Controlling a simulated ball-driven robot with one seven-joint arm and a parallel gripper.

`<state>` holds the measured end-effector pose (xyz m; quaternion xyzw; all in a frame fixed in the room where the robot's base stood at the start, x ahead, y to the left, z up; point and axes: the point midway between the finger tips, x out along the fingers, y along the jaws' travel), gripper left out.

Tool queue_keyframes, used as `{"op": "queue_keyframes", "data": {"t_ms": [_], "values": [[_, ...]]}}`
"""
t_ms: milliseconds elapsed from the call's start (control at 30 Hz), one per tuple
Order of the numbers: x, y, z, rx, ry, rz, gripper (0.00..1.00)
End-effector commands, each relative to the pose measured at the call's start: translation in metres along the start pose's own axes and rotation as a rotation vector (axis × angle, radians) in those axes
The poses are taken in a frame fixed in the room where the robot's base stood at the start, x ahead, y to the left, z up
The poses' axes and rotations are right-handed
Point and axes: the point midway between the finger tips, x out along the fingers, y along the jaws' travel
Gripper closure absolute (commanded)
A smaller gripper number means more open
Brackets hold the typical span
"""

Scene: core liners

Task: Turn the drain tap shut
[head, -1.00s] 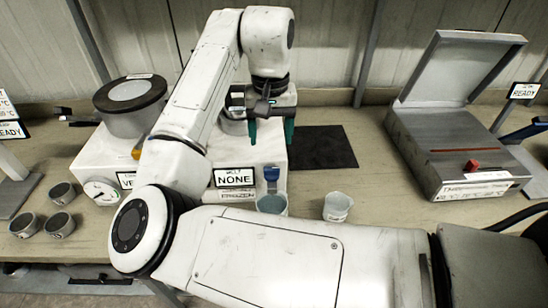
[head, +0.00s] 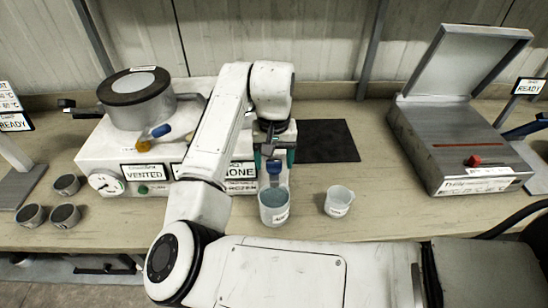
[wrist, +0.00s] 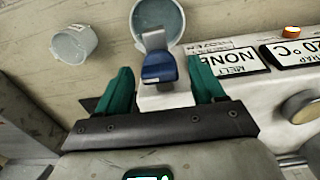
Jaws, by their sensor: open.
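The drain tap has a blue handle (head: 275,167) at the front of the white machine, above a beaker (head: 273,210). In the wrist view the blue handle (wrist: 159,67) points toward the camera, with a grey part beyond it over the beaker (wrist: 160,16). My gripper (head: 273,158) is open with its teal fingers on either side of the handle. In the wrist view my gripper (wrist: 161,74) shows clear gaps to the handle on both sides. I cannot tell how deep the handle sits between the fingers. The beaker holds something bluish.
A second, empty-looking beaker (head: 339,201) stands right of the first. The white machine (head: 88,157) carries a pot (head: 138,105) and a VENTED sign (head: 143,172). Several small cups (head: 66,184) sit at left. An open grey case (head: 450,160) stands at right. A black mat (head: 328,141) lies behind.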

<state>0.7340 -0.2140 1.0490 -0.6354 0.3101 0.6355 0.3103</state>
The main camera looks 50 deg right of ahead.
Motion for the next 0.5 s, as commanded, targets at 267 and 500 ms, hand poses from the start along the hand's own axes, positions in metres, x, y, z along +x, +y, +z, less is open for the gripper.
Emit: {"op": "queue_keyframes", "data": {"t_ms": [267, 500], "values": [[-0.0003, 0.0001, 0.0, 0.0, 0.0, 0.0, 0.55], [-0.0004, 0.0, 0.0, 0.0, 0.0, 0.0, 0.78]]}}
